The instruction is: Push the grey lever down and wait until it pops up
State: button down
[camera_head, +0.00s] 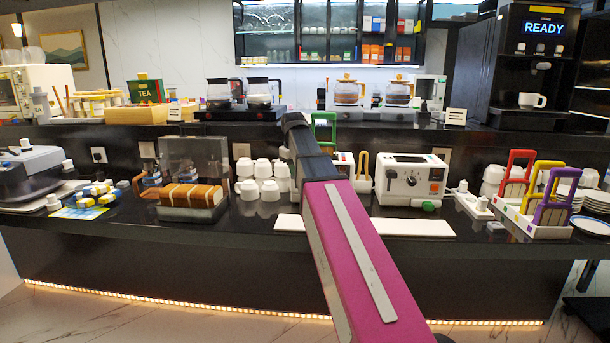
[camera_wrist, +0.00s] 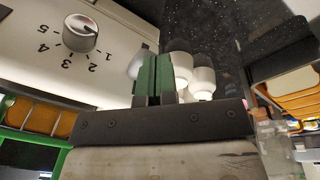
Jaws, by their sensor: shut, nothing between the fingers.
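A white toaster (camera_head: 343,160) stands on the counter, mostly hidden behind my arm in the head view. Its front panel (camera_wrist: 40,55) fills the upper left of the wrist view, upside down, with a grey dial (camera_wrist: 81,33) and numbers. A pale grey rounded piece (camera_wrist: 138,64) beside the panel may be the lever; my fingers partly cover it. My gripper (camera_wrist: 153,75) has green fingers that are shut and empty, close to this piece. I cannot tell whether they touch it. In the head view my gripper is hidden behind my arm.
White cups (camera_wrist: 203,80) stand just beyond the fingers; they also show left of my arm (camera_head: 262,168). A green handle (camera_head: 324,122) rises behind my arm. A second white appliance (camera_head: 408,172) stands to the right, with white boards in front.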

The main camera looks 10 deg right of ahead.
notch_tip(320, 180, down, 5)
jog(key=shift+f, duration=0.2)
dwell(0.7)
dwell(0.4)
notch_tip(320, 180, up, 12)
dwell(0.7)
